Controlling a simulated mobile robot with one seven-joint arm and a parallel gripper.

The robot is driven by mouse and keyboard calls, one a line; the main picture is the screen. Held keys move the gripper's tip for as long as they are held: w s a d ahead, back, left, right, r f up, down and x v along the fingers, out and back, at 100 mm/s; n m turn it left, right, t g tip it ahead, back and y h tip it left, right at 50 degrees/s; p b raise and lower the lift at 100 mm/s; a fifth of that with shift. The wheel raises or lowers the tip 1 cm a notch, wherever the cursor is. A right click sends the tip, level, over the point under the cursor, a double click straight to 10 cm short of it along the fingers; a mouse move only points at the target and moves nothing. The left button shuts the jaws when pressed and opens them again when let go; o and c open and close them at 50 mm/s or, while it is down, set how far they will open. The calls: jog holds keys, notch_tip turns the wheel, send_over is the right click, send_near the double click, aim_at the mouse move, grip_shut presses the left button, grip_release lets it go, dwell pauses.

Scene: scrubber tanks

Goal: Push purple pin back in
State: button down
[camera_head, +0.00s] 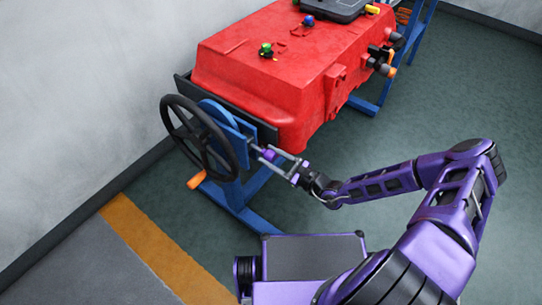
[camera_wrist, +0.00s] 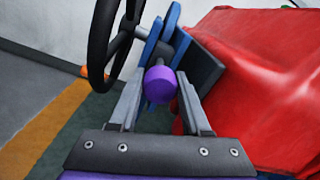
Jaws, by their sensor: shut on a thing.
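The purple pin (camera_head: 268,155) is at the right side of the blue bracket by the handwheel. In the wrist view its round purple head (camera_wrist: 160,86) sits between my two fingers, with a short grey shaft behind it running toward the blue plates (camera_wrist: 165,38). My gripper (camera_head: 265,152) reaches in from the right and is shut on the pin; it also shows in the wrist view (camera_wrist: 160,76). How deep the pin sits in the bracket cannot be told.
A black handwheel (camera_head: 172,131) with an orange handle (camera_head: 196,180) stands left of the pin. The large red tank (camera_head: 262,72) lies behind it on a blue stand (camera_head: 225,197). Open green floor (camera_head: 460,110) lies to the right.

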aim_at(260, 149)
jog(key=shift+w, duration=0.1)
jog(key=shift+p+x, duration=0.45)
jog(key=shift+x, duration=1.65)
jog(key=shift+r, duration=0.1)
jog(key=shift+c, duration=1.8)
grip_release()
jog(key=shift+a, duration=0.1)
jog(key=p+v, duration=0.1)
jog(key=v, duration=1.6)
